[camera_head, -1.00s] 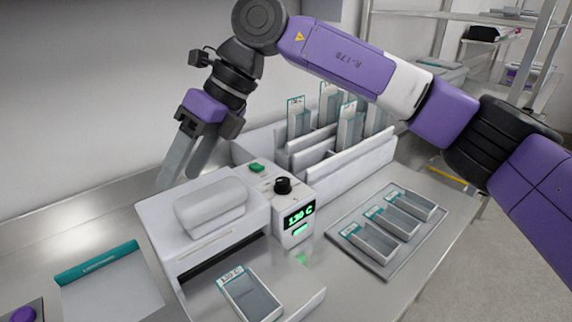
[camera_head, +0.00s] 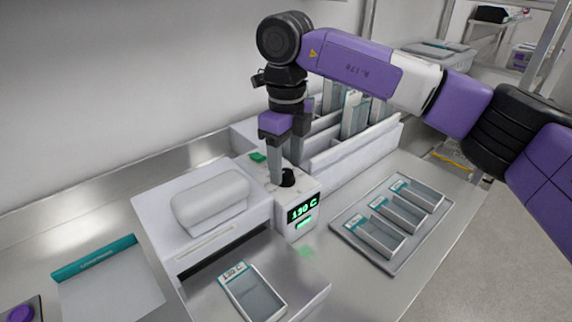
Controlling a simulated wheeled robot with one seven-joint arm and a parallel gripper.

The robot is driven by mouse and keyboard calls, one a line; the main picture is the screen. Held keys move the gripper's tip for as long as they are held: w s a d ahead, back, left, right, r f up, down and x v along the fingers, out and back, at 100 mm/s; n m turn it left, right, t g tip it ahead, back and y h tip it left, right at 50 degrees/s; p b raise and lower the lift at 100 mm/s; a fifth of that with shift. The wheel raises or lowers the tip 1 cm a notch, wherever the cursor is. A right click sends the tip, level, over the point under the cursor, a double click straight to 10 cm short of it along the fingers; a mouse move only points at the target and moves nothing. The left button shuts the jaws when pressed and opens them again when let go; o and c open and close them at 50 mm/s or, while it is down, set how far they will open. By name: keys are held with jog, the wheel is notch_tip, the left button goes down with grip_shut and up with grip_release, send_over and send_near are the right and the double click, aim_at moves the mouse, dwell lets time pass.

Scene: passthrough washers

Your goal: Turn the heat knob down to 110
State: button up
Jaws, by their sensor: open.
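The heat knob (camera_head: 288,177) is a small black dial on top of the white sealing machine (camera_head: 155,205). A green-lit display (camera_head: 303,209) on the machine's front corner reads what looks like 130 C. My gripper (camera_head: 284,176) points straight down over the knob, with its grey fingers open. One finger shows just left of the knob and the other is largely hidden behind it. I cannot tell whether the fingers touch the knob.
A green button (camera_head: 257,157) sits behind the knob. A labelled tray (camera_head: 252,291) lies in front of the machine's slot. A rack (camera_head: 350,143) with upright packs stands behind. A grey tray (camera_head: 345,228) with several boxes is at right. A teal-edged sheet (camera_head: 110,285) lies at left.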

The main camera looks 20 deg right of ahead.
jog(key=shift+f, duration=0.5)
jog(key=shift+c, duration=0.5)
grip_shut()
jog(key=n, duration=0.4)
jog(key=shift+r, duration=0.1)
jog(key=shift+n, duration=1.8)
